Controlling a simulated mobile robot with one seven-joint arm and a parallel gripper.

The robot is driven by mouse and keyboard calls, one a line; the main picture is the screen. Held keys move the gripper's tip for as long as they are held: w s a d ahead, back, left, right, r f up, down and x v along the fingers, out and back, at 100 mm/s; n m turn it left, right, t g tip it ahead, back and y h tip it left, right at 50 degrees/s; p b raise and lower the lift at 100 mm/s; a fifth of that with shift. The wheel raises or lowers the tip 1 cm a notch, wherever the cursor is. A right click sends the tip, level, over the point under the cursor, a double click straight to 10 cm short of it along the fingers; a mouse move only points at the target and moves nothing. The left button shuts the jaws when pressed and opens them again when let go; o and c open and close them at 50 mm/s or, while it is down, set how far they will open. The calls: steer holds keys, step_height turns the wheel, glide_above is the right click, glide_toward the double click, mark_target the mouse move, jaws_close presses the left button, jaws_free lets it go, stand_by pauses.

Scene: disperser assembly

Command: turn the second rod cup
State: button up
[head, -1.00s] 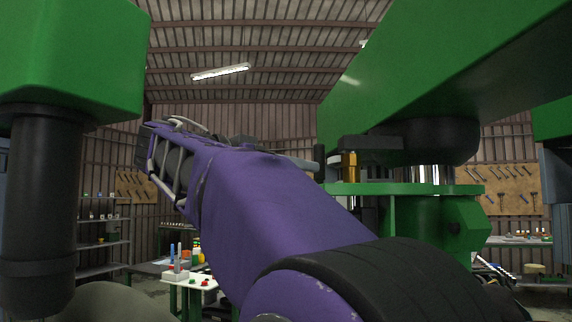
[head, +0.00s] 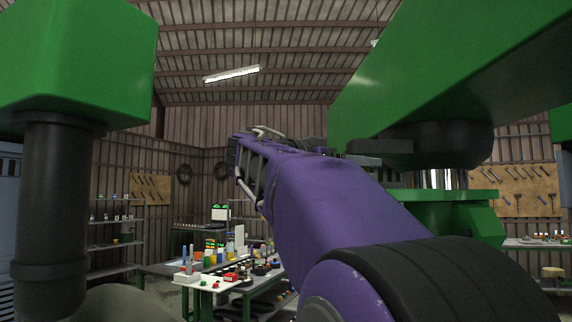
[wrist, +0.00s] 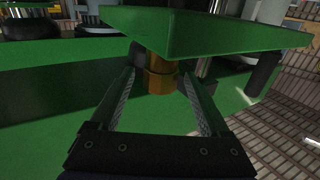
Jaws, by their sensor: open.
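A brass-coloured cup (wrist: 158,82) shows in the wrist view, hanging just under the edge of a green plate (wrist: 200,32). My gripper (wrist: 160,90) is open, with one ribbed finger on each side of the cup. Gaps show between the cup and both fingers in the picture; I cannot tell the depth of the fingers relative to it. In the head view, my purple arm covers the place, and the cup and gripper fingers cannot be made out there.
A large green machine arm (head: 450,70) spans the upper right, and a green block on a black column (head: 55,200) stands at the left. A green beam (wrist: 40,95) runs beside the fingers. Worktables with small parts (head: 215,283) stand farther back.

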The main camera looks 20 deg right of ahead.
steer(key=shift+w+d, duration=0.15)
steer(key=shift+d, duration=0.95)
steer(key=shift+w+d, duration=0.1)
steer(key=shift+d, duration=0.95)
steer(key=shift+c, duration=0.3)
jaws_close()
